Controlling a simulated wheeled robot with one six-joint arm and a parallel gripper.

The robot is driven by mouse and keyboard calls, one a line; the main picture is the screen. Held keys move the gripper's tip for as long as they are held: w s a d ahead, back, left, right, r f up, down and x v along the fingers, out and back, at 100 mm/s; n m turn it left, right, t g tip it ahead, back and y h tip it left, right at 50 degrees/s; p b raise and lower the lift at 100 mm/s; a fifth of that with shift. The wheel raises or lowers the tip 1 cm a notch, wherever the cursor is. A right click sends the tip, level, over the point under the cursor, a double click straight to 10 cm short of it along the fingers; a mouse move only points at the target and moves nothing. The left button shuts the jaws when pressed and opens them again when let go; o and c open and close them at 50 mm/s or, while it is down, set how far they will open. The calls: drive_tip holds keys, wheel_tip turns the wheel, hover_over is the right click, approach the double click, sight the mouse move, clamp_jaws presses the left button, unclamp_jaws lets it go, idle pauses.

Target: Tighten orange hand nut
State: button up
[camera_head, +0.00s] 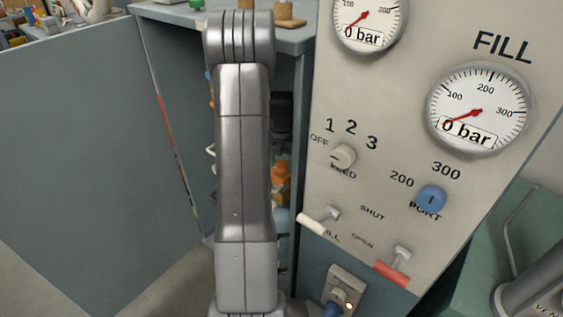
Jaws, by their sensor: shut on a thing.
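I cannot make out the orange hand nut for certain. A small orange thing (281,178) shows just right of my grey arm, inside the open cabinet, partly hidden by the arm; I cannot tell what it is. My arm stands upright across the middle of the view and its gripper is not in view.
A light panel (320,110) at right carries a fill gauge (478,108) and an upper gauge (367,20), both reading 0 bar. It also has a cream feed knob (343,156), a blue port knob (431,198), a white lever (316,223) and a red lever (393,270). A grey-blue partition (80,150) fills the left.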

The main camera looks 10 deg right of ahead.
sight(281, 164)
drive_tip(key=shift+w+r+n, duration=0.1)
drive_tip(key=shift+n, duration=0.7)
drive_tip(key=o, duration=1)
drive_tip(key=shift+c, duration=0.2)
wheel_tip(281, 164, up, 7)
drive_tip(key=shift+r, duration=0.2)
